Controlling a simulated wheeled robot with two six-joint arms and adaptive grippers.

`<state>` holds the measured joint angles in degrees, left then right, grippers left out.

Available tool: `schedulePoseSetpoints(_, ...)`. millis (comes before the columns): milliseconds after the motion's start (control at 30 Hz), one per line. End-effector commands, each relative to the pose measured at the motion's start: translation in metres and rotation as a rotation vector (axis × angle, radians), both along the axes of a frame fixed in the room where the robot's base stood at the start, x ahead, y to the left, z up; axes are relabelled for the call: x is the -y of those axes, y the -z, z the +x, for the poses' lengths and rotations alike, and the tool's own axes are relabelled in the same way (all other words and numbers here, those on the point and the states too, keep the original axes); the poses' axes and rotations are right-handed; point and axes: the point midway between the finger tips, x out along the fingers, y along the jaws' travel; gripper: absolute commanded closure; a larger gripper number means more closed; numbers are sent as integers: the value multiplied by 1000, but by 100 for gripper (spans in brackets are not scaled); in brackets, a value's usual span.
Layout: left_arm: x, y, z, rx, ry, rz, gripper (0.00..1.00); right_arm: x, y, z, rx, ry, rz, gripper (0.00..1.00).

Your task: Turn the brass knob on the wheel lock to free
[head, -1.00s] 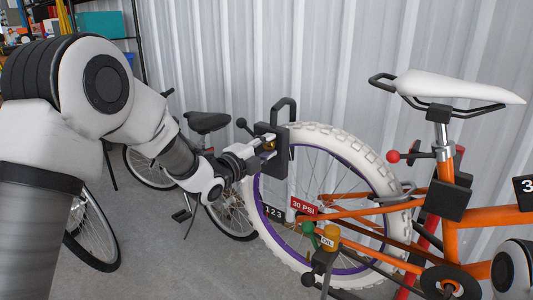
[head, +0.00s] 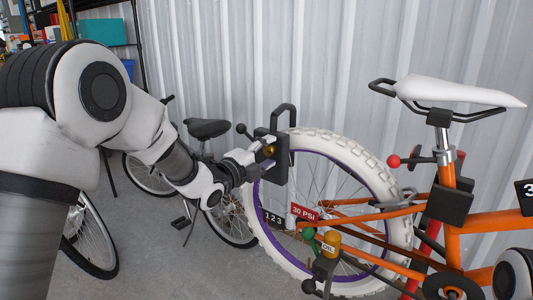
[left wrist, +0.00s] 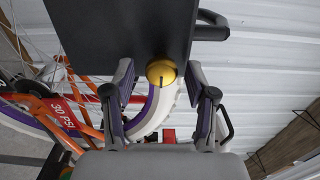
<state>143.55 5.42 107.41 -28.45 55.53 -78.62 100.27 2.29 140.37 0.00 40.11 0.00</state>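The wheel lock (head: 281,157) is a dark box with a black shackle, at the top left of the white-tyred bike wheel (head: 346,150). Its round brass knob (head: 269,151) faces my left gripper (head: 264,155). In the left wrist view the knob (left wrist: 161,70) has a dark line on it, and the lock body (left wrist: 120,30) fills the top. My left gripper (left wrist: 163,90) is open, one finger on each side of the knob, with a visible gap on both sides. Whether the fingertips reach level with the knob is hard to tell. My right gripper is out of view.
An orange bike frame (head: 490,218) with a white saddle (head: 458,88) stands at right. A red-ball lever (head: 393,161), a green ball (head: 308,233) and an oil bottle (head: 331,243) are nearby. Another bike stands behind my left arm, before a corrugated wall (head: 330,60).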

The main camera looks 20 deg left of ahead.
Motion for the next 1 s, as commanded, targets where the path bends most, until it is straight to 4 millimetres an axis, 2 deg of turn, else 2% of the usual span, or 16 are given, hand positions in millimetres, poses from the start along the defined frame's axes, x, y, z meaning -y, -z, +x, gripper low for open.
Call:
schedulePoseSetpoints(167,-2,-1,-3,1,-1,-1,44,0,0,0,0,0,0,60)
schedulePoseSetpoints(267,-7,-1,-15,1,-1,-3,44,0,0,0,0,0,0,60)
schedulePoseSetpoints(533,-30,-1,-79,0,-2,-7,44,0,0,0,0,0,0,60)
schedulePoseSetpoints(700,-40,0,-107,0,-2,-4,44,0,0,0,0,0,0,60)
schedulePoseSetpoints(1000,-41,0,-113,0,1,0,44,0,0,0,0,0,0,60)
